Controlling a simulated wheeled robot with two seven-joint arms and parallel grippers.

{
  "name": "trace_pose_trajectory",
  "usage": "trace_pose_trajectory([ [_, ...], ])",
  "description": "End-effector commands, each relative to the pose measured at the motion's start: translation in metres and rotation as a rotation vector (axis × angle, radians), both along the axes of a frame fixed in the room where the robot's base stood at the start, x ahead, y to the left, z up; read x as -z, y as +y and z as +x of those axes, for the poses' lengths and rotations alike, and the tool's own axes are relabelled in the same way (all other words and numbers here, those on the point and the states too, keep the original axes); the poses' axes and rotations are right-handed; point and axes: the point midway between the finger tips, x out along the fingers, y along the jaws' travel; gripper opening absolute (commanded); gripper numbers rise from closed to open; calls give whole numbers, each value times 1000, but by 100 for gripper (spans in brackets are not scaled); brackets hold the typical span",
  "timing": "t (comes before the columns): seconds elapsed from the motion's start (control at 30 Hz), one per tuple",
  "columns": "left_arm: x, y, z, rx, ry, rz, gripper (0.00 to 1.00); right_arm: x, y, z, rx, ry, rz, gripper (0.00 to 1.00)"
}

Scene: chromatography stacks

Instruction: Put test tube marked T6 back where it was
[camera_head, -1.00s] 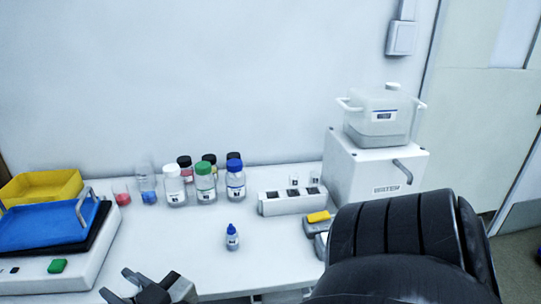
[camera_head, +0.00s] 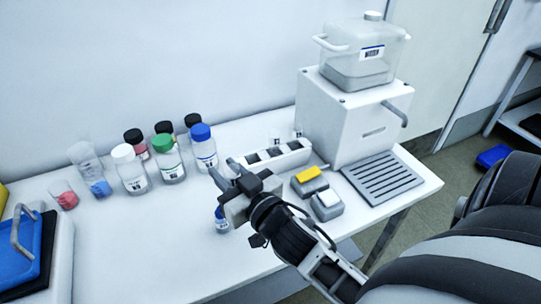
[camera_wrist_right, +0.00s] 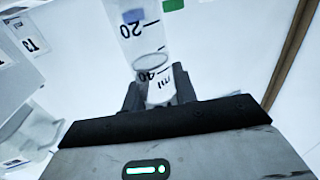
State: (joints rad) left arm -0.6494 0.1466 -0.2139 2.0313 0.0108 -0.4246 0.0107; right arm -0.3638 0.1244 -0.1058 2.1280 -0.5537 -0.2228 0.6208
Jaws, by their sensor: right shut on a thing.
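My right gripper (camera_head: 225,171) is over the table, in front of the blue-capped bottle and left of a white slotted rack (camera_head: 262,166). In the right wrist view its fingers (camera_wrist_right: 160,88) are shut on a clear tube (camera_wrist_right: 143,42) with black graduation marks, "20" and "40" among them. The tube extends up from the fingers in that view. I cannot make out a T6 mark on it. In the head view the tube does not show clearly. A white block with black lettering (camera_wrist_right: 20,42) lies at the left of the wrist view. My left gripper is not in view.
Several capped bottles, including white (camera_head: 131,170), green (camera_head: 169,160) and blue (camera_head: 204,149), stand close left of the gripper. Yellow-topped (camera_head: 309,179) and grey (camera_head: 328,204) blocks and a white machine (camera_head: 345,118) are right.

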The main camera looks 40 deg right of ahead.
Motion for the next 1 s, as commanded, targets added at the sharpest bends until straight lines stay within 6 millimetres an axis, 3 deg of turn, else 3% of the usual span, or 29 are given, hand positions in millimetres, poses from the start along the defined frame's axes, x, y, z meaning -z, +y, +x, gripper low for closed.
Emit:
trace_pose_trajectory([
  [0.03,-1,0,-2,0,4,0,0,0,-13,20,1,-7,-5,7],
  [0.2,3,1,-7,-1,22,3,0,-3,-67,78,22,-8,-6,7],
  [0.4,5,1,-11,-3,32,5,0,-22,-120,119,60,-6,-3,7],
  [0.53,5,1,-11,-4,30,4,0,-20,-133,127,70,0,-1,7],
  [0.8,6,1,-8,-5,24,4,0,28,-134,127,71,3,0,7],
  [1.0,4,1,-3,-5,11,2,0,48,-134,128,71,2,0,7],
])
